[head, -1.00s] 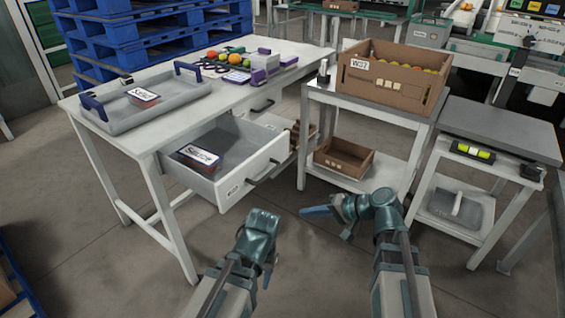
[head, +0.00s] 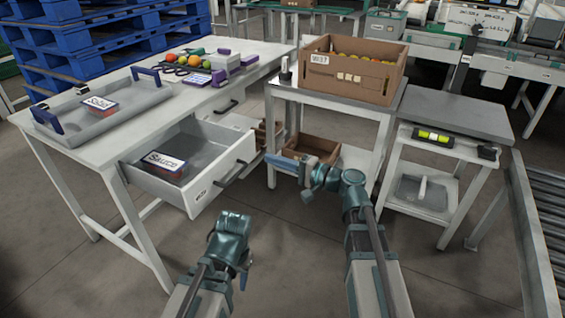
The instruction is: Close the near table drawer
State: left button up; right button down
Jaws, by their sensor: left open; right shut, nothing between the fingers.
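The near table drawer (head: 222,173) is pulled out of the white table (head: 104,158). It has a pale front, a dark bar handle (head: 230,174) and a small label. A sauce box (head: 164,168) lies inside it. My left gripper (head: 233,234) is open and empty, below and in front of the drawer's front in the picture, apart from it. My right gripper (head: 287,162) is shut and empty. Its blue fingertips point left, to the right of the drawer handle, with a visible gap between them.
A farther drawer handle (head: 227,107) shows under the table. A grey tray (head: 135,115) with another sauce box stands on top. A white stand (head: 335,102) with a tomato crate (head: 384,76) is right of the drawer. A roller conveyor (head: 543,235) is at the right edge.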

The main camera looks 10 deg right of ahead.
aim_at(240, 149)
jog(key=x, duration=0.8)
jog(key=shift+w+a, duration=0.2)
jog(key=shift+a, duration=0.05)
jog(key=shift+a, duration=0.1)
jog(key=x, duration=2.5)
jog(key=shift+w+a+f, duration=0.1)
jog(key=shift+w+a, duration=0.2)
pick_arm(q)
jog(key=shift+d, duration=0.1)
pick_arm(e)
jog(key=shift+w+a, duration=0.15)
jog(key=shift+w+a, duration=0.1)
jog(key=shift+w, duration=0.05)
jog(key=shift+s+d, duration=0.35)
pick_arm(q)
jog(key=shift+d, duration=0.4)
pick_arm(e)
jog(key=v, duration=1.4)
jog(key=shift+s, duration=0.1)
